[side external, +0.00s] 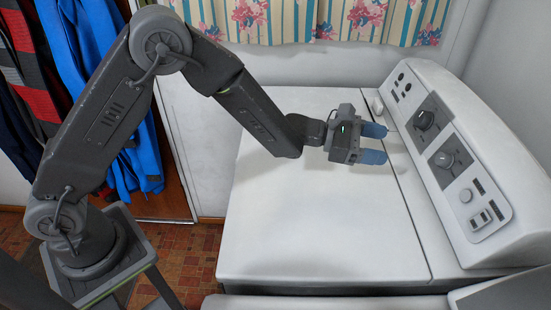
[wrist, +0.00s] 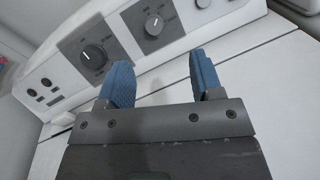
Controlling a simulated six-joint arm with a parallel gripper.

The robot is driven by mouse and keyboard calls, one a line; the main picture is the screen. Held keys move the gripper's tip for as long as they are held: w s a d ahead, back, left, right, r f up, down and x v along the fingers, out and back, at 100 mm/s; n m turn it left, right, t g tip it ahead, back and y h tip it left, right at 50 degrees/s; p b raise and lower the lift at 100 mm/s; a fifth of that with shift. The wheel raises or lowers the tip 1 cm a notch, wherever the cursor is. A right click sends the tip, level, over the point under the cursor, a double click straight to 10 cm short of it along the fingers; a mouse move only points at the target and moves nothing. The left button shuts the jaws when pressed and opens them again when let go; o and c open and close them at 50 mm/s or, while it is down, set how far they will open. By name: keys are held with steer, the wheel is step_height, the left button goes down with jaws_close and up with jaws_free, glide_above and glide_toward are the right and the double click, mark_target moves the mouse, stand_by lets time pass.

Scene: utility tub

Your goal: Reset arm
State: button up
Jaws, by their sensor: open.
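My gripper (side external: 376,143) is held above the white top of the machine, near the foot of its control panel. Its two blue fingers are apart with nothing between them. In the wrist view my gripper (wrist: 160,82) shows the same open, empty fingers pointing toward the panel. My arm reaches across from the left, bent at the elbow.
The white machine top (side external: 320,235) is bare and wide. The sloped control panel (side external: 450,150) with knobs and switches rises along its right side; it also fills the upper wrist view (wrist: 125,45). Floral curtains (side external: 300,18) hang behind. Clothes (side external: 95,50) hang at left.

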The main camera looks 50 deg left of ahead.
steer(key=s+a+r+m+g+y, duration=0.15)
steer(key=s+r+m+g, duration=0.25)
steer(key=s+r+m, duration=0.4)
steer(key=s+a+r+m+g+y, duration=0.1)
steer(key=s+a+r+m+g, duration=0.15)
steer(key=s+r+m, duration=0.55)
steer(key=s+a+f+m+t+y, duration=0.1)
steer(key=s+a+f+m+y, duration=0.2)
steer(key=s+a+y, duration=0.2)
steer(key=s+a+f+m+t+y, duration=0.1)
steer(key=s+a+f+m+y, duration=0.2)
steer(key=s+a+y, duration=0.3)
steer(key=s+a, duration=0.5)
steer(key=s, duration=0.1)
steer(key=shift+s+a+f, duration=0.25)
steer(key=shift+a+f, duration=0.1)
steer(key=shift+a, duration=0.05)
